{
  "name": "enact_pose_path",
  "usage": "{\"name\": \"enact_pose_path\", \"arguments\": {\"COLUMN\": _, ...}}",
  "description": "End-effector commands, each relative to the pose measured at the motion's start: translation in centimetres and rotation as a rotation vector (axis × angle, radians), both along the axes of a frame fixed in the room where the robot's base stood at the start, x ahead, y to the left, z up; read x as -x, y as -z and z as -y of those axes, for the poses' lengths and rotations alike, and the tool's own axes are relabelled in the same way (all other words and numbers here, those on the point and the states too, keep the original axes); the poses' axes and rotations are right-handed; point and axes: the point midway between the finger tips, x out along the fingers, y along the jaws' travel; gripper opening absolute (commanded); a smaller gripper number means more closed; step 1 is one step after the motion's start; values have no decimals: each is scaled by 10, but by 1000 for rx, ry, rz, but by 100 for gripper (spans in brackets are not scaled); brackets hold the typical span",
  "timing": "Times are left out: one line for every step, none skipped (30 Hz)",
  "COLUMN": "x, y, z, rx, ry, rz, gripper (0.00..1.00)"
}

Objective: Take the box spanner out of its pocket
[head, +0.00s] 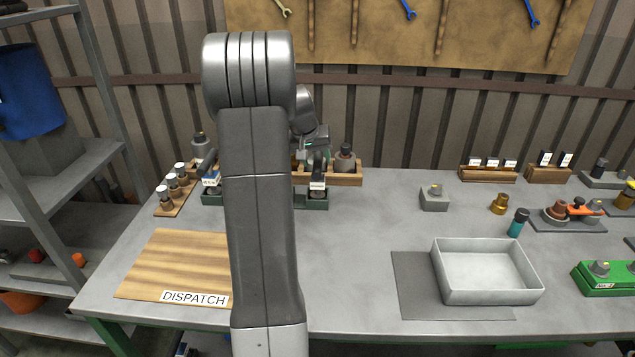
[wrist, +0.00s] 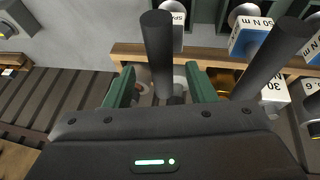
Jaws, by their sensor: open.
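My gripper (wrist: 161,72) is open, with its two green fingers apart. In the head view my gripper (head: 313,150) is over the holders at the back of the table, partly behind my arm. A dark rod-like handle (wrist: 157,45), which looks like the box spanner's, shows between the fingers in the wrist view; I cannot tell whether they touch it. A white label (wrist: 179,32), partly covered and starting "SPA", is beside it. In the head view a green pocket block (head: 315,202) with a white label is below my gripper. The spanner's lower end is hidden.
A second dark handle (wrist: 272,58) stands close to the right finger in the wrist view, near a blue block labelled 50 N m (wrist: 250,38). A wooden rack (head: 345,179) runs behind. The grey tray (head: 487,296) and DISPATCH board (head: 170,265) lie farther forward.

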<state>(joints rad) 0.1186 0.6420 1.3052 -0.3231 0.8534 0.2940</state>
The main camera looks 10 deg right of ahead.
Motion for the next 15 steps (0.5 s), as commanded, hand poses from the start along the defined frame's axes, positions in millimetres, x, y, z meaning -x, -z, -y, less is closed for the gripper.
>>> {"name": "enact_pose_path", "arguments": {"x": -3, "y": 7, "z": 2, "rx": -1, "ry": 0, "rz": -4, "gripper": 50}}
{"name": "enact_pose_path", "arguments": {"x": -5, "y": 11, "z": 3, "rx": -1, "ry": 0, "rz": -4, "gripper": 50}}
{"name": "enact_pose_path", "arguments": {"x": -7, "y": 15, "z": 4, "rx": -1, "ry": 0, "rz": -4, "gripper": 50}}
{"name": "enact_pose_path", "arguments": {"x": -8, "y": 20, "z": 5, "rx": -1, "ry": 1, "rz": -3, "gripper": 50}}
{"name": "enact_pose_path", "arguments": {"x": -9, "y": 23, "z": 6, "rx": 0, "ry": 1, "rz": -3, "gripper": 50}}
{"name": "enact_pose_path", "arguments": {"x": -11, "y": 27, "z": 7, "rx": 0, "ry": 1, "rz": -3, "gripper": 50}}
{"name": "enact_pose_path", "arguments": {"x": -11, "y": 29, "z": 8, "rx": 0, "ry": 1, "rz": -2, "gripper": 50}}
{"name": "enact_pose_path", "arguments": {"x": -12, "y": 30, "z": 9, "rx": 1, "ry": 1, "rz": -1, "gripper": 50}}
{"name": "enact_pose_path", "arguments": {"x": -13, "y": 32, "z": 9, "rx": 0, "ry": 0, "rz": 0, "gripper": 50}}
{"name": "enact_pose_path", "arguments": {"x": -13, "y": 32, "z": 9, "rx": 0, "ry": 0, "rz": 0, "gripper": 50}}
{"name": "enact_pose_path", "arguments": {"x": -13, "y": 33, "z": 9, "rx": 0, "ry": 0, "rz": 0, "gripper": 50}}
{"name": "enact_pose_path", "arguments": {"x": -13, "y": 33, "z": 9, "rx": 0, "ry": 0, "rz": 0, "gripper": 50}}
{"name": "enact_pose_path", "arguments": {"x": -13, "y": 33, "z": 9, "rx": 0, "ry": 0, "rz": 1, "gripper": 50}}
{"name": "enact_pose_path", "arguments": {"x": -13, "y": 33, "z": 9, "rx": 0, "ry": 0, "rz": 1, "gripper": 50}}
{"name": "enact_pose_path", "arguments": {"x": -13, "y": 33, "z": 9, "rx": 0, "ry": 0, "rz": 0, "gripper": 50}}
